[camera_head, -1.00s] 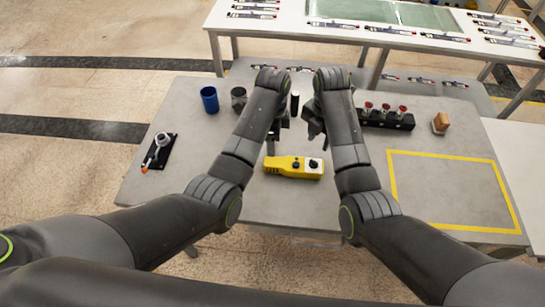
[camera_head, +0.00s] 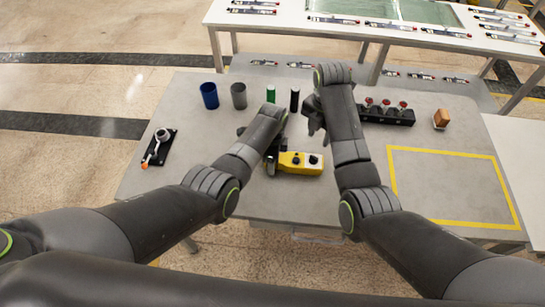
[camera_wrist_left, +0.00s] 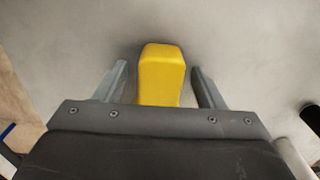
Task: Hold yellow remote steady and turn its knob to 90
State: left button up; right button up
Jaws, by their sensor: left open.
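The yellow remote (camera_head: 301,163) lies on the grey table, with a small dark knob (camera_head: 313,160) near its right end. My left gripper (camera_head: 271,164) is at the remote's left end. In the left wrist view the open fingers (camera_wrist_left: 158,85) stand on either side of the yellow remote (camera_wrist_left: 161,70), with a gap on each side. The knob is not seen in that view. My right gripper (camera_head: 314,121) is above the table behind the remote, apart from it. The right arm partly hides it, and its opening is unclear.
A blue cup (camera_head: 209,96), a grey cup (camera_head: 239,96), and green (camera_head: 271,94) and black (camera_head: 294,100) cylinders stand behind. A black rack (camera_head: 385,116) with red-topped items is at the back right. A yellow-taped area (camera_head: 455,225) is empty. A lever fixture (camera_head: 158,148) sits left.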

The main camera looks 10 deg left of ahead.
pick_arm(q)
jog(key=shift+c, duration=0.3)
jog(key=c, duration=1.2)
pick_arm(e)
jog(key=shift+c, duration=0.5)
jog(key=m+t+y, duration=0.1)
jog(key=m+y, duration=0.2)
send_over(315, 157)
jog(key=s, duration=0.1)
jog(key=f, duration=0.5)
jog(key=shift+d, duration=0.3)
jog(key=f+m+y, duration=0.1)
jog(key=s+d+f+m+t+y, duration=0.1)
jog(key=m, duration=0.1)
jog(key=s+f+m+t+y, duration=0.1)
jog(key=m, duration=0.1)
jog(key=shift+s+d+y, duration=0.1)
jog(key=shift+d+y, duration=0.2)
jog(key=s+d+r+m+t+y, duration=0.25)
jog(key=s+d+m+t, duration=0.35)
jog(key=m, duration=0.6)
jog(key=shift+t+y, duration=0.25)
jog(key=shift+t, duration=0.05)
jog(key=x, duration=1.2)
jog(key=shift+w+d+f, duration=0.2)
jog(key=shift+d+f, duration=0.1)
jog(key=shift+f, duration=0.1)
